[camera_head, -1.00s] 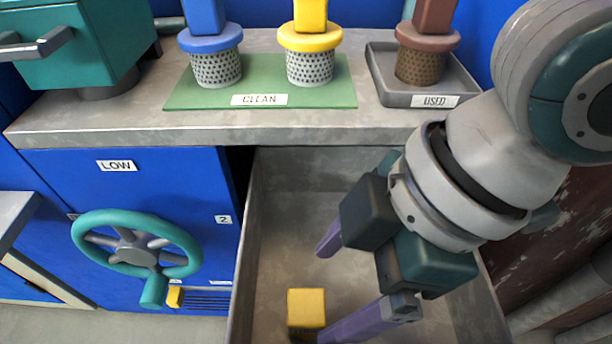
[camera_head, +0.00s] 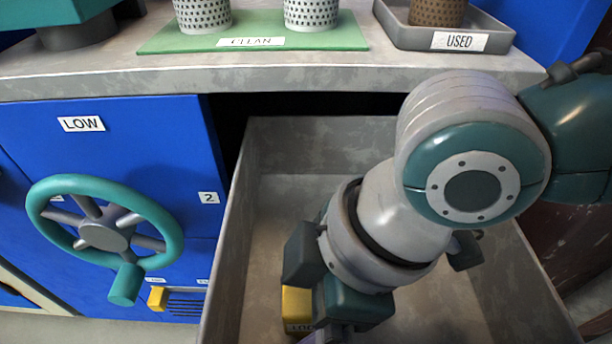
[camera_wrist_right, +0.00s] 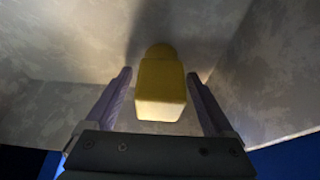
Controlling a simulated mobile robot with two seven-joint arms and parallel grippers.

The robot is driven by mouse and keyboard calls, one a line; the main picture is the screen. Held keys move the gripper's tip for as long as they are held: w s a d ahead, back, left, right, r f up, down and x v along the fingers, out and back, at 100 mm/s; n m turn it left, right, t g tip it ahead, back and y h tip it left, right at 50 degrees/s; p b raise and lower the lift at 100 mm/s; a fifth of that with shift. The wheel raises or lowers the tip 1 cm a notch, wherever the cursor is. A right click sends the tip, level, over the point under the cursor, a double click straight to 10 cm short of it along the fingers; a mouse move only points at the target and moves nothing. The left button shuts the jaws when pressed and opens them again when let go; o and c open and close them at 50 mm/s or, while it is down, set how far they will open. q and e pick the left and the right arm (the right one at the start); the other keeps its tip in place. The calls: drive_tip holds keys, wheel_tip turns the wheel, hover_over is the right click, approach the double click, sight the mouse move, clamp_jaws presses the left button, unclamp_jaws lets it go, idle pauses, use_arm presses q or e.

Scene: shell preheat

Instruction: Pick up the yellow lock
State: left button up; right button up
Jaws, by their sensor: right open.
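The yellow lock (camera_head: 297,305) lies on the floor of the open grey drawer (camera_head: 275,225), partly hidden behind my right gripper in the head view. Part of a dark label shows on it. My right gripper (camera_wrist_right: 160,76) is open, pointing down into the drawer. In the right wrist view the yellow lock (camera_wrist_right: 161,90) sits between its two purple fingers, with a gap visible on each side. In the head view my right gripper (camera_head: 325,305) covers part of the lock and its fingertips are hidden. My left gripper is not in view.
Drawer walls surround the gripper. Above is a grey counter (camera_head: 300,76) with a green CLEAN mat (camera_head: 160,42) and a grey USED tray (camera_head: 400,36). A teal handwheel (camera_head: 50,190) and a small yellow tab (camera_head: 157,298) are on the blue front at left.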

clamp_jaws()
idle(0.7)
